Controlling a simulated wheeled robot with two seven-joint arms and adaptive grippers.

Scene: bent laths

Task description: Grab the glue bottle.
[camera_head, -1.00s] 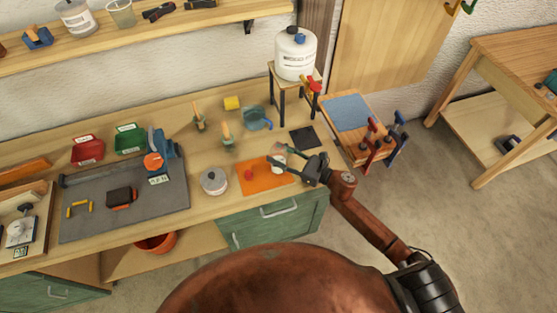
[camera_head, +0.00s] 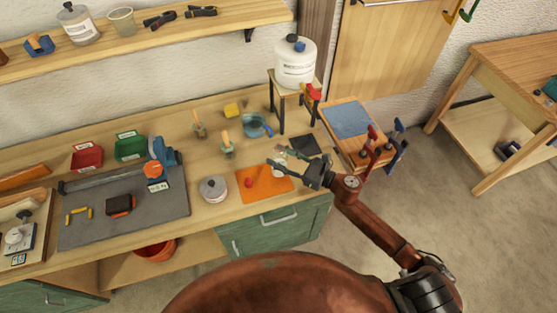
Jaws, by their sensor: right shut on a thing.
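My right gripper (camera_head: 281,158) reaches in from the right over the workbench, at the back right edge of the orange mat. It is shut on a small pale bottle (camera_head: 279,154), which I take as the glue bottle. The fingers hide part of it, and no label is readable. I cannot tell whether its base touches the bench. My left gripper is not in view.
A small red object (camera_head: 248,182) lies on the orange mat (camera_head: 268,191). A round tin (camera_head: 213,189) stands left of it. A blue mug (camera_head: 254,124) and a dark square pad (camera_head: 306,145) are behind. A white canister (camera_head: 295,65) stands on a small stand.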

